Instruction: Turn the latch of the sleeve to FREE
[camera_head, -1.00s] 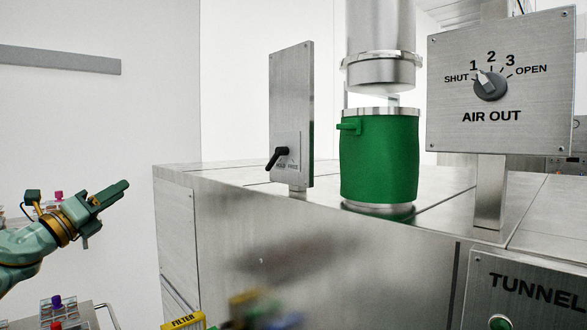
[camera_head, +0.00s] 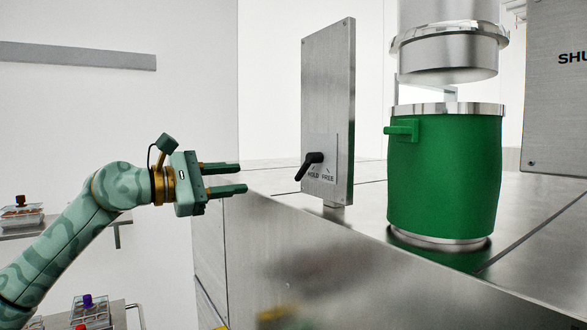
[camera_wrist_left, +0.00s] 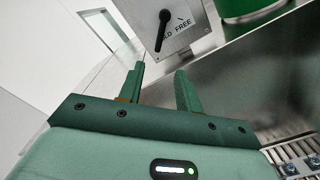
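The black latch handle (camera_head: 309,166) sits on an upright steel plate (camera_head: 328,110) marked HOLD and FREE. Its free end points down and left, toward the HOLD side. The green sleeve (camera_head: 445,180) with a steel rim stands upright on the steel top, behind and right of the plate. My left gripper (camera_head: 243,178) is open and empty, left of the latch and apart from it. In the left wrist view the latch (camera_wrist_left: 162,30) shows beyond the open fingers (camera_wrist_left: 160,80), and HOLD is partly covered by the handle. My right gripper is not in view.
A steel pipe (camera_head: 448,50) hangs above the sleeve with a gap between. Another steel panel (camera_head: 555,110) stands at the right edge. The steel cabinet's front edge runs below the gripper and plate. Shelves with small trays (camera_head: 90,312) stand at the lower left.

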